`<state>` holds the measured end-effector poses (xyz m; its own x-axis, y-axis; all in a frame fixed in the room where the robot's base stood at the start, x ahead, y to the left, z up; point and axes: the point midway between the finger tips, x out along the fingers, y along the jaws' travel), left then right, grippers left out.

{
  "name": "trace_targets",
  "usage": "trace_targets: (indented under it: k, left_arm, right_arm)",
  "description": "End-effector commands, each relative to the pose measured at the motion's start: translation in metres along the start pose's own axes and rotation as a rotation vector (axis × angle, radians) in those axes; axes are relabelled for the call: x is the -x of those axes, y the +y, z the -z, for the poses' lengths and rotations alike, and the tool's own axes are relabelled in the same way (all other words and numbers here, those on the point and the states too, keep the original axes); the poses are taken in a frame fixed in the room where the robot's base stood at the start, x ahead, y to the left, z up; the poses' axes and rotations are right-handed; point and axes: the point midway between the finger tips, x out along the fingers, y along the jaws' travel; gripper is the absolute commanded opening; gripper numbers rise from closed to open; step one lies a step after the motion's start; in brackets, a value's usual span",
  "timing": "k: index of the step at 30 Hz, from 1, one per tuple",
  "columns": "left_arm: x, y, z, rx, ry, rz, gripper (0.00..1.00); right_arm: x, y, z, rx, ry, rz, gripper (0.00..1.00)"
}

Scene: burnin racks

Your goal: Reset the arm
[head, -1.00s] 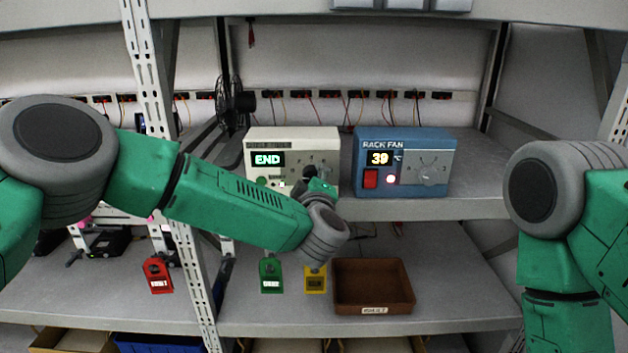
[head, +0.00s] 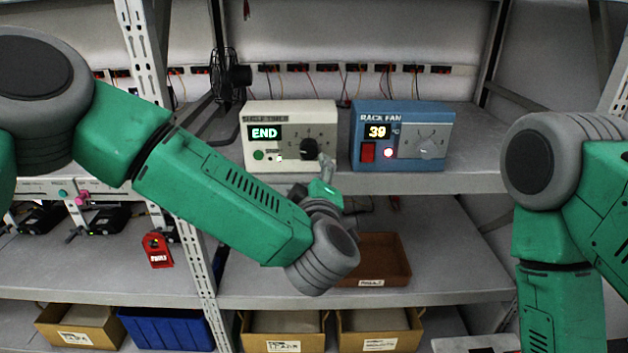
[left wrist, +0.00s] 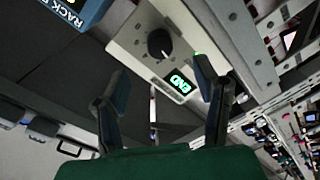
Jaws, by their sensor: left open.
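My left arm (head: 222,200) comes in from the left in the head view and bends up at the wrist. My left gripper (head: 322,172) is just in front of the lower right of the white timer box (head: 290,110), near its black knob (head: 310,150). In the left wrist view the left gripper (left wrist: 160,92) has its two dark fingers spread wide, with nothing between them. The timer box's face and knob (left wrist: 159,44) show beyond the fingertips, apart from them. My right arm (head: 555,265) hangs at the right edge; its gripper is out of view.
The blue rack fan box (head: 380,165) stands beside the timer, its display reading 39. A brown tray (head: 385,262) sits on the shelf below, partly behind my left wrist. A red tag (head: 157,250) is by the upright post (head: 180,190). Cardboard bins (head: 283,333) stand at the bottom.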

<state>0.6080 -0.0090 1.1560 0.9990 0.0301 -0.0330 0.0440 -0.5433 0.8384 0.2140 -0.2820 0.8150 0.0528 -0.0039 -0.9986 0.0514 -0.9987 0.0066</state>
Motion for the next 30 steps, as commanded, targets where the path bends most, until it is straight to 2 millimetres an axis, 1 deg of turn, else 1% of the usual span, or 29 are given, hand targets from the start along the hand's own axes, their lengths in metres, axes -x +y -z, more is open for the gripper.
trace_targets:
  k: [1,3,6,14,17,20,23,24,26,27,29,30]
  left_arm:
    - [0.006,0.000,0.000,0.000,-0.001,0.000,0.56]
    - [0.011,0.000,0.000,0.000,0.000,0.000,0.56]
    - [0.015,0.000,0.000,-0.001,0.000,0.000,0.56]
    - [0.015,0.000,0.000,-0.001,0.000,0.000,0.56]
    - [0.016,-0.008,-0.004,-0.015,-0.015,0.002,0.56]
    - [0.021,-0.034,-0.018,-0.066,-0.070,0.010,0.56]
    - [0.032,-0.079,-0.039,-0.153,-0.167,0.028,0.56]
    - [0.038,-0.101,-0.048,-0.193,-0.213,0.037,0.56]
    - [0.049,-0.134,-0.060,-0.254,-0.285,0.057,0.56]
    - [0.056,-0.156,-0.067,-0.292,-0.332,0.070,0.56]
    - [0.070,-0.189,-0.075,-0.348,-0.404,0.094,0.56]
    - [0.079,-0.210,-0.080,-0.384,-0.451,0.110,0.56]
  right_arm:
    - [0.000,0.000,0.000,0.000,0.000,0.000,0.63]
    - [0.000,0.000,0.000,0.000,0.000,0.000,0.63]
    - [0.000,0.000,0.000,0.000,0.000,0.000,0.63]
    - [-0.001,0.000,0.003,0.000,-0.002,0.000,0.63]
    - [-0.003,0.000,0.003,0.000,-0.002,0.000,0.63]
    - [-0.009,0.000,0.003,0.000,-0.002,0.000,0.63]
    - [-0.018,0.000,0.002,0.000,-0.002,0.000,0.63]
    - [-0.022,0.000,0.002,0.000,-0.002,0.000,0.63]
    - [-0.028,0.000,0.001,0.000,-0.003,0.000,0.63]
    - [-0.032,0.000,0.001,0.000,-0.003,0.000,0.63]
    - [-0.037,0.000,0.000,0.000,-0.003,0.000,0.63]
    - [-0.041,0.000,0.000,0.000,-0.003,0.000,0.63]
